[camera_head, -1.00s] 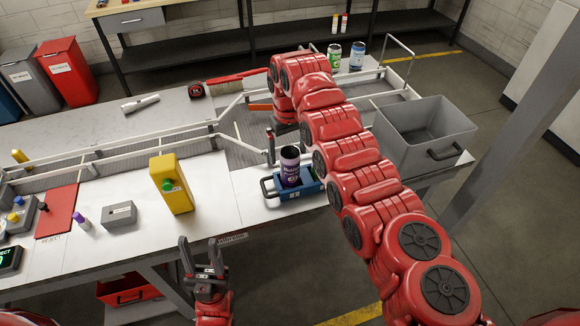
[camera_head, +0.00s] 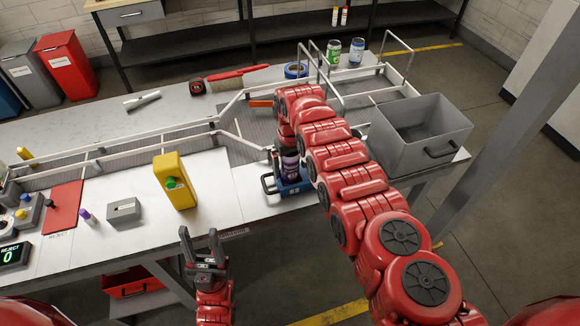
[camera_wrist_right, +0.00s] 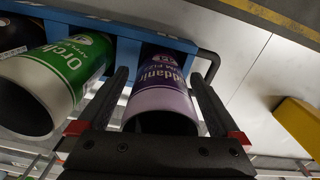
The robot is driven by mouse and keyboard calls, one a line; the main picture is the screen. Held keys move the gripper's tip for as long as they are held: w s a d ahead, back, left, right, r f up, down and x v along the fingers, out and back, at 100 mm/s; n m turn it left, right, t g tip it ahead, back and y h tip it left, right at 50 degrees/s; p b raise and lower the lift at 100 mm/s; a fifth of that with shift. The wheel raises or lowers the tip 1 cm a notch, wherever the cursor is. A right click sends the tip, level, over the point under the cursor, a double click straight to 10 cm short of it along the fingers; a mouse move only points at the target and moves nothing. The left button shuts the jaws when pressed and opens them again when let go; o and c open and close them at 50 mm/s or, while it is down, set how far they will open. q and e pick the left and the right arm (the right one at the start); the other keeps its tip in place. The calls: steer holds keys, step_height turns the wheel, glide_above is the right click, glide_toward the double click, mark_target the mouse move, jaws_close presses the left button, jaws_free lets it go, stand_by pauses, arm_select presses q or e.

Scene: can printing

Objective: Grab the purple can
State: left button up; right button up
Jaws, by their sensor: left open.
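The purple can (camera_head: 290,166) stands in a small blue carrier (camera_head: 292,189) at the table's front edge. In the right wrist view the purple can (camera_wrist_right: 162,100) sits in the blue carrier (camera_wrist_right: 120,27) beside a green-and-white can (camera_wrist_right: 58,75). My right gripper (camera_wrist_right: 160,76) is open, with one finger on each side of the purple can and narrow gaps visible. In the head view my right arm partly hides the can and carrier. My left gripper (camera_head: 203,248) is open and empty in front of the table.
A grey bin (camera_head: 425,132) stands to the right. A yellow container (camera_head: 174,182) stands left of the carrier. A green can (camera_head: 332,50) and a blue-and-white can (camera_head: 356,52) stand at the back. Conveyor rails (camera_head: 120,146) run along the table.

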steer(key=c, duration=1.2)
steer(key=shift+r, duration=0.2)
steer(key=shift+c, duration=0.2)
